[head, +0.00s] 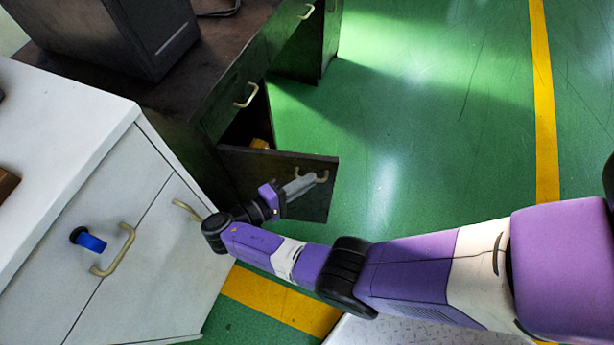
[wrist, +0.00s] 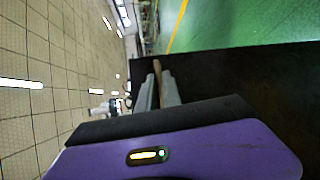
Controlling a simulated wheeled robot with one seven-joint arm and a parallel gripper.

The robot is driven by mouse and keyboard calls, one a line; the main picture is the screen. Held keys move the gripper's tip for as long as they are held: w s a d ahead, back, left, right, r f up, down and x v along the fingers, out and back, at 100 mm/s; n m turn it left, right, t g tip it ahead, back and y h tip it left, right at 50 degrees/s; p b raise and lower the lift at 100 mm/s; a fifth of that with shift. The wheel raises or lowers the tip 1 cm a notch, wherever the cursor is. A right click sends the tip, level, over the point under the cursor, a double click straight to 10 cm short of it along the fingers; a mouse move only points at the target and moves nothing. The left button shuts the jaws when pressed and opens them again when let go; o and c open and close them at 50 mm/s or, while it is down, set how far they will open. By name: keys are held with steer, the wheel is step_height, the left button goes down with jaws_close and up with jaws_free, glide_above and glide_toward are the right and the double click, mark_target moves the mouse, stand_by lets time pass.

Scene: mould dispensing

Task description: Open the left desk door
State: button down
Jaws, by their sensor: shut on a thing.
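The left desk door (head: 312,200) is a dark panel below the dark desk (head: 185,82). It stands swung out from the desk, with an opening behind it. Its pale curved handle (head: 322,177) is on the outer face near the free edge. My gripper (head: 313,180) is shut on this handle, its grey fingers reaching it from the left. In the wrist view the fingers (wrist: 161,90) close around the tan handle (wrist: 157,66), with the dark door (wrist: 235,85) to the right. Part of the handle is hidden by the fingers.
A white cabinet (head: 150,250) with pale handles and a blue knob (head: 91,241) stands at the left, close to my arm. A dark box-shaped unit (head: 125,40) sits on the desk. A yellow item (head: 260,144) shows inside the opening. The green floor (head: 420,130) to the right is clear.

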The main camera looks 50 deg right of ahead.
steer(key=shift+w, duration=0.1)
stand_by(0.3)
steer(key=c, duration=1.5)
jaws_free()
steer(key=shift+v, duration=3.95)
